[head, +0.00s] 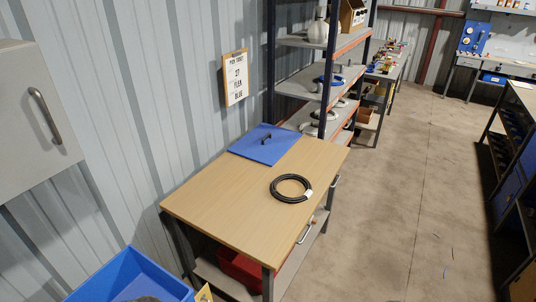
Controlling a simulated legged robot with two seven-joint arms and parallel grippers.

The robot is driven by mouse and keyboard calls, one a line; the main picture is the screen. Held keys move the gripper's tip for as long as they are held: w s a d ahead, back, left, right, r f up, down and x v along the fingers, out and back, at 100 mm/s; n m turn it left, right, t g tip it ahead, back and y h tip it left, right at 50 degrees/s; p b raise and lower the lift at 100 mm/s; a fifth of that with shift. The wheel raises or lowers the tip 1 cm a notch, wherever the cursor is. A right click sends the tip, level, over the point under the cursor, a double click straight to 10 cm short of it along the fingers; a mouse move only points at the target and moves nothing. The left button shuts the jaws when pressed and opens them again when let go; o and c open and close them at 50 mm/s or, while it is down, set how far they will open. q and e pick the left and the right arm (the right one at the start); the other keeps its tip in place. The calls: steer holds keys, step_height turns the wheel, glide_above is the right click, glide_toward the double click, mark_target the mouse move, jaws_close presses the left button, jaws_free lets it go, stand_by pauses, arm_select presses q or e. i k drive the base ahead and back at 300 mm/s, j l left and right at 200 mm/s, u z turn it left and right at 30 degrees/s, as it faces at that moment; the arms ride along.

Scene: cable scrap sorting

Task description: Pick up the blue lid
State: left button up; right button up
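The blue lid (257,147) is a flat square panel with a small black handle (267,138) on its top. It lies at the far left part of the wooden tabletop, close to the corrugated wall. Neither of my grippers shows in the head view.
A coil of black cable (291,188) with a white tag lies on the wooden table (215,212), right of the lid. A blue bin (135,276) stands at the lower left, a grey cabinet (35,115) at the left. Shelves (318,85) stand behind. Floor (400,210) at right is mostly clear.

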mark_target(266, 143)
steer(key=u, duration=0.45)
steer(key=k+u, duration=0.1)
steer(key=u, duration=0.4)
steer(key=j+u, duration=0.1)
steer(key=u, duration=0.35)
steer(key=k+j+u, duration=0.1)
steer(key=u, duration=0.35)
steer(key=l+u, duration=0.2)
steer(key=l, duration=0.5)
steer(key=l+u, duration=0.15)
steer(key=l, duration=0.6)
steer(key=l+u, duration=0.2)
steer(key=l, duration=0.5)
steer(key=k+l+u, duration=0.2)
steer(key=l, duration=0.5)
steer(key=k+l, duration=0.1)
steer(key=l, duration=0.55)
steer(key=k+l, duration=0.1)
steer(key=l, duration=1.15)
steer(key=k+l, duration=0.15)
steer(key=l, duration=0.5)
